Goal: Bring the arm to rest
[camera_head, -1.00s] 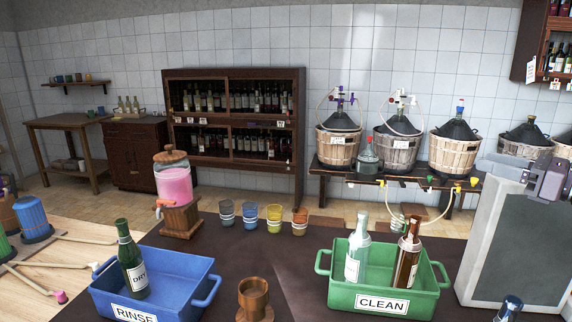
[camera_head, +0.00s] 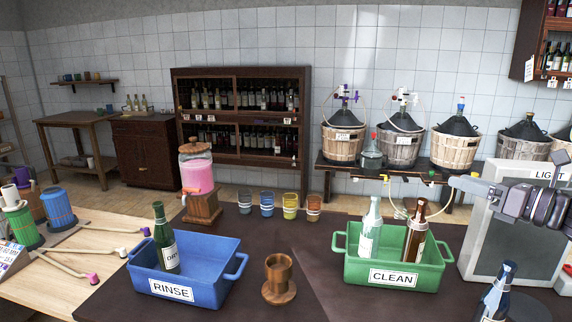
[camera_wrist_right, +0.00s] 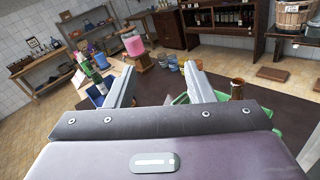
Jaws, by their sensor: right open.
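My right gripper (camera_head: 456,183) reaches in from the right edge of the head view, above the table and in front of the grey LIGHT panel (camera_head: 480,240). It points left, and its tips are above and right of the green CLEAN crate (camera_head: 440,278). In the right wrist view its two fingers (camera_wrist_right: 160,88) are spread with nothing between them. The crate holds a pale bottle (camera_head: 370,235) and a brown bottle (camera_head: 415,238). My left gripper is not in view.
A blue RINSE crate (camera_head: 215,290) holds a green bottle (camera_head: 165,240). A wooden cup-shaped piece (camera_head: 279,280) stands between the crates. A dark bottle (camera_head: 495,292) stands at the lower right. Several coloured cups (camera_head: 290,206) and a pink dispenser (camera_head: 198,180) are at the table's back.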

